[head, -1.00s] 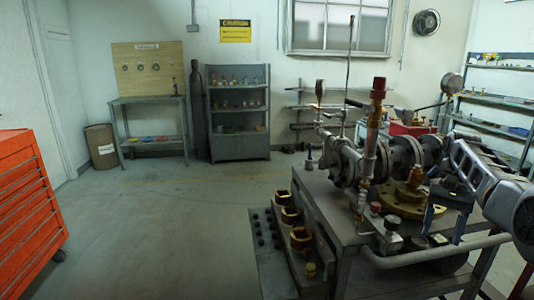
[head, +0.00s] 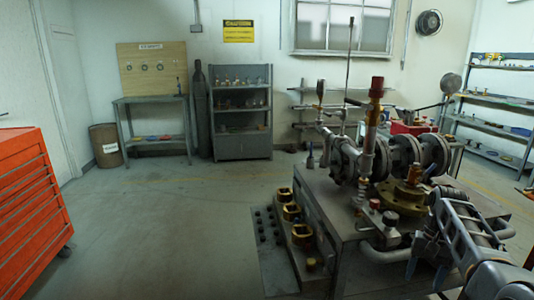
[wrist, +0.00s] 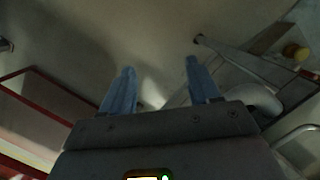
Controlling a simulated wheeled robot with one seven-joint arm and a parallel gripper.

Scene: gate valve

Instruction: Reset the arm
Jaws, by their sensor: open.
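My gripper (wrist: 160,88) is open and empty in the wrist view, its two blue fingers apart with floor behind them. In the head view my gripper (head: 425,268) is at the lower right, low beside the front edge of the metal bench (head: 332,196). The gate valve assembly (head: 385,160), with grey flanges, a red-topped upright pipe and a brass flange, stands on that bench, apart from my gripper.
A curved grey rail (head: 385,256) runs along the bench's front, close to my arm. Brass fittings (head: 291,212) sit on a low step at the bench's left. A red tool cabinet (head: 30,210) stands at far left. The floor between is clear.

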